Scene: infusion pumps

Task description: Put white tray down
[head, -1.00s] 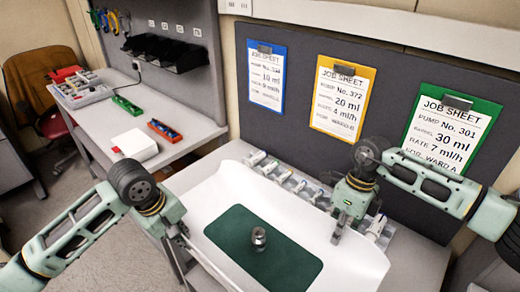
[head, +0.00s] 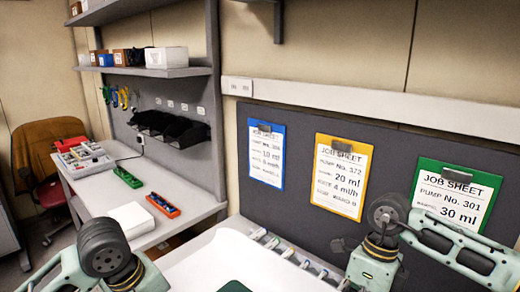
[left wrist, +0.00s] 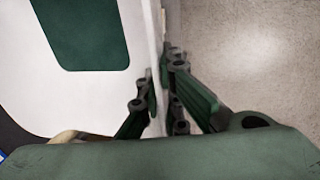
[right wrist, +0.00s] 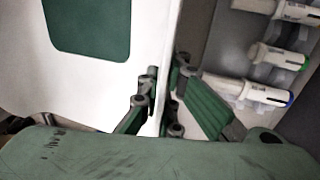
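The white tray (head: 205,262) shows only in part at the bottom of the head view, with a corner of its dark green mat (head: 235,287). In the left wrist view, my left gripper (left wrist: 163,85) has its fingers on both sides of the tray wall and is shut on it. In the right wrist view, my right gripper (right wrist: 164,92) is shut on the opposite wall the same way. Both fingertips are out of the head view. I cannot tell whether the tray touches the bench.
Syringes (right wrist: 250,90) lie in a row in a rack just outside the tray wall at my right gripper. A side bench at left holds a white box (head: 132,220), a red-orange tray (head: 163,205) and a green tray (head: 128,177). A dark panel with job sheets stands behind.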

